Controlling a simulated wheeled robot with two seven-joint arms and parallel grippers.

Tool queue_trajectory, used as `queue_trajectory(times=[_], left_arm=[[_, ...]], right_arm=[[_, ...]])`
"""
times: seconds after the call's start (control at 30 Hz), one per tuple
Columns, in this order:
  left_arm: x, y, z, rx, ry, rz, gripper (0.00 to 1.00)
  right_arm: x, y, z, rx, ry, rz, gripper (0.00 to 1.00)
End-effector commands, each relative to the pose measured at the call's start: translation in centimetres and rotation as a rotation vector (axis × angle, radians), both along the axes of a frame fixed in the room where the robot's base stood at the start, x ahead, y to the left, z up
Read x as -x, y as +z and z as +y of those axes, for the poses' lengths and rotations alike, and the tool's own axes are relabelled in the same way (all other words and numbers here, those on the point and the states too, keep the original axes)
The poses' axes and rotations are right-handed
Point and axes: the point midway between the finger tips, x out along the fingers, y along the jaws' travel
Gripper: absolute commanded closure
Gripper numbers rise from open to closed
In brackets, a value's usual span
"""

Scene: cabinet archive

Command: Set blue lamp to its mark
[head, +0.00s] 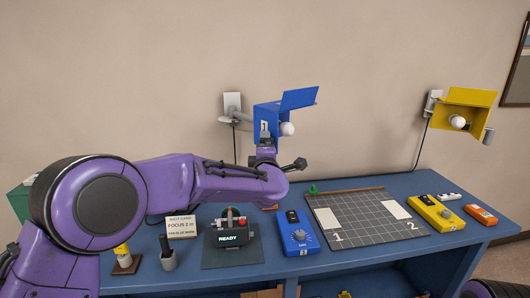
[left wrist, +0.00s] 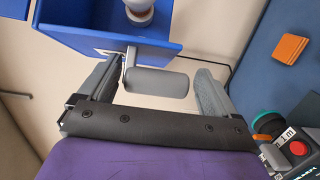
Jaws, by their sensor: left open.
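The blue lamp (head: 268,116) is an open-sided blue box with a flap and a white bulb (head: 287,129), held on a wall bracket (head: 232,104). In the left wrist view, the blue lamp (left wrist: 105,42) is at the top, with a grey cylindrical handle (left wrist: 157,83) below it. My left gripper (head: 266,146) is just under the lamp in the head view. In the left wrist view, my left gripper (left wrist: 160,72) is open with its fingers on either side of the handle; contact cannot be told. My right gripper is not in view.
A yellow lamp (head: 468,106) hangs at right above a yellow box (head: 436,213).

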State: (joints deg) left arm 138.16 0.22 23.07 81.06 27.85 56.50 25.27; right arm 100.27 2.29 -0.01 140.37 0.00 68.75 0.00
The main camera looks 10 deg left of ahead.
Motion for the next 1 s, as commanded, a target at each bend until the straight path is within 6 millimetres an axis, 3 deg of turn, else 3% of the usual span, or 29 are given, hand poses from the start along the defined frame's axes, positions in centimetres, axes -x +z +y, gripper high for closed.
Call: queue_trajectory(times=[0.27,0.6,0.7,1.0], left_arm=[[0.9,0.0,-0.1,0.002,0.002,-0.004,0.08],[8.2,-0.2,-2.1,0.000,0.000,-0.003,0.08],[9.5,0.0,-2.5,0.001,0.000,-0.003,0.08],[10.2,0.1,-2.7,0.001,0.000,-0.001,0.08]], right_arm=[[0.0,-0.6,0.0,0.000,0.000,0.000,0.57],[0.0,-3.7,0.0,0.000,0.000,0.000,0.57],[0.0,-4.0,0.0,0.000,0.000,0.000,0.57],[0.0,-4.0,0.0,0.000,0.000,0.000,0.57]])
